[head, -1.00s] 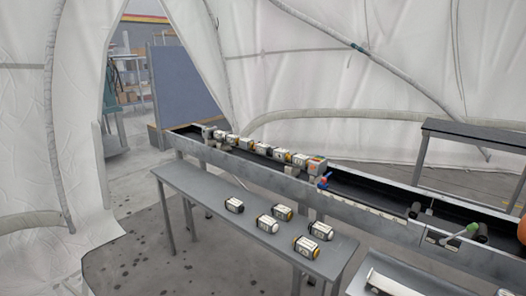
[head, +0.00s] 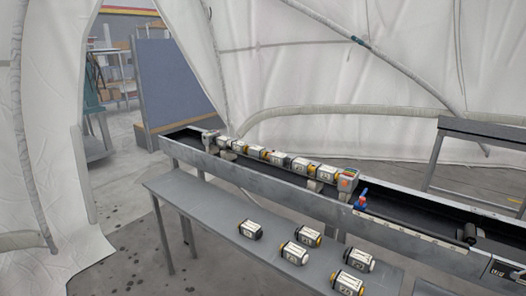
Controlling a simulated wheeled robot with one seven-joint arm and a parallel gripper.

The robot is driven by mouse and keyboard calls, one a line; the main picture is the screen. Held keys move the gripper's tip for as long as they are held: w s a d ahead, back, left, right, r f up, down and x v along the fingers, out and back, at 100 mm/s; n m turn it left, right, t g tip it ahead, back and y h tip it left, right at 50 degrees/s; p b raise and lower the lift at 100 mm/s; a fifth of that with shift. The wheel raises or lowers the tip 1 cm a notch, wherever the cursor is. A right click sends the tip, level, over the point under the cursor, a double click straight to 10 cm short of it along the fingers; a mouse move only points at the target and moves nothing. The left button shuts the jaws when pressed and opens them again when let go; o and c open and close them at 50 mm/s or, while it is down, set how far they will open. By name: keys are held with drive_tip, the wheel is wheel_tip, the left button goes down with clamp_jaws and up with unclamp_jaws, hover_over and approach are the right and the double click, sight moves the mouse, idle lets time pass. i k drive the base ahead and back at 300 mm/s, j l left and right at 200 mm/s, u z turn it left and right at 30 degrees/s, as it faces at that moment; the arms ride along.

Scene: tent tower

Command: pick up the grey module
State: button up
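Several short cylindrical modules with pale labelled bodies lie on the grey bench in the head view. One module (head: 249,229) at the left has dark ends. One (head: 294,252) in the middle has a pale, whitish or light grey end. One (head: 308,236) behind it and one (head: 348,284) at the front have yellow ends. One (head: 358,260) at the right has dark ends. No module is plainly grey all over, so I cannot tell for sure which is the grey one. My gripper is not in view.
The grey bench (head: 188,195) is bare toward its left end. Behind it a long grey trough (head: 265,184) carries a row of joined modules (head: 278,158) between end blocks. A blue and red part (head: 361,201) stands at its right. A blue-grey panel (head: 172,88) stands behind.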

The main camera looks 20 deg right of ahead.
sight(278, 159)
drive_tip(key=i+j, duration=0.3)
drive_tip(key=i, duration=0.25)
drive_tip(key=i+j, duration=0.35)
drive_tip(key=i, duration=0.15)
drive_tip(key=i+j, duration=0.3)
drive_tip(key=i, duration=0.25)
drive_tip(key=i+j, duration=0.35)
drive_tip(key=i, duration=0.15)
drive_tip(key=i+j+z, duration=0.1)
drive_tip(key=i+j, duration=0.2)
drive_tip(key=i, duration=0.25)
